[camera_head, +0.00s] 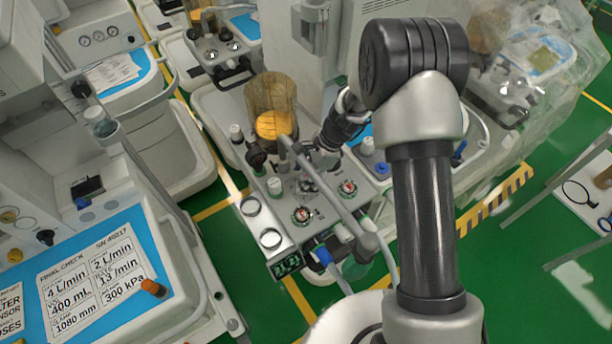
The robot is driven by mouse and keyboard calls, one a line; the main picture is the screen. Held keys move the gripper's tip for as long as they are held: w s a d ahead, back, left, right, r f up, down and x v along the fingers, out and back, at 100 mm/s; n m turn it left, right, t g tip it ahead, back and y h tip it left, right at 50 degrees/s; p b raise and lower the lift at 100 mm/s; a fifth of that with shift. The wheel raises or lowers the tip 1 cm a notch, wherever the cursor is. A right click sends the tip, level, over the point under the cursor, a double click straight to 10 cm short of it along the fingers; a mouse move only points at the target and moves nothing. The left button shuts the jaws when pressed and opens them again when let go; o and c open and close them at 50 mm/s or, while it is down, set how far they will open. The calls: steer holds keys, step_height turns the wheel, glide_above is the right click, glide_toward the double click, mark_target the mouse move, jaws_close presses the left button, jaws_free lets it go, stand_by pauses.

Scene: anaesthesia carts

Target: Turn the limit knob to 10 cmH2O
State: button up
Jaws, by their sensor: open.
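An anaesthesia cart's absorber block (325,222) stands in the middle of the view, with a clear canister of yellow-orange granules (270,110) at its back. A small pale-topped knob (275,186) and a dark knob (257,157) stand on its left side. I cannot tell which knob is the limit knob, and no scale is readable. My gripper (322,160) is above the back right of the block, beside the canister. It is open and small in the picture. My forearm and a grey hose partly cover the area; whether it touches anything is unclear.
Two dials (301,215) (347,188) and two round gauges (270,238) sit on the block. A grey hose (325,185) crosses over it. A cart with a blue check card (85,270) stands at left.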

steer(key=shift+c, duration=0.5)
steer(key=c, duration=1)
steer(key=shift+n, duration=0.3)
steer(key=n+g+p, duration=0.1)
steer(key=n+g, duration=0.1)
steer(key=n, duration=0.2)
steer(key=shift+h, duration=0.3)
steer(key=shift+n+g+h+p, duration=0.15)
steer(key=shift+n+g+h, duration=0.15)
steer(key=shift+n, duration=0.9)
steer(key=shift+n+g+h+p, duration=0.2)
steer(key=shift+n+h, duration=0.2)
steer(key=shift+n, duration=0.8)
steer(key=o, duration=1.1)
